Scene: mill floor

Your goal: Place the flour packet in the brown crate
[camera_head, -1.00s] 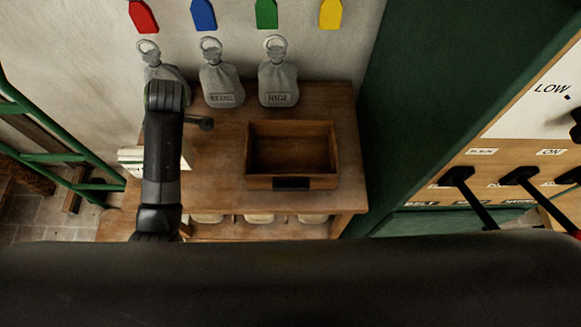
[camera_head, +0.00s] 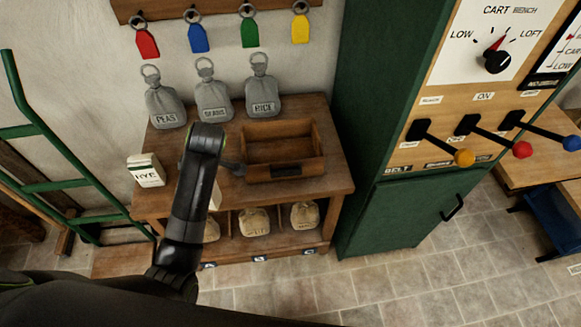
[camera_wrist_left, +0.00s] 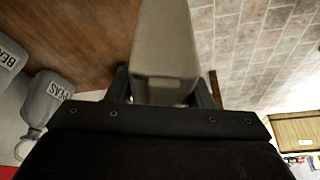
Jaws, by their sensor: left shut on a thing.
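The brown crate (camera_head: 316,168) is an open, empty-looking wooden box on the bench, with a dark label on its front. My left gripper (camera_wrist_left: 165,88) is shut on a pale, boxy packet (camera_wrist_left: 165,50) in the left wrist view; no lettering shows on the side I see. A white packet marked RYE (camera_head: 146,172) stands on the bench left of the arm. My right gripper is not in view.
Grey sacks marked PEAS (camera_head: 165,105), BEANS (camera_head: 213,100) and RICE (camera_head: 263,92) stand behind the crate. The green cabinet (camera_head: 405,215) with levers is at the right. Tan sacks (camera_head: 254,222) sit on the shelf below. A green hand truck (camera_head: 50,150) stands at the left.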

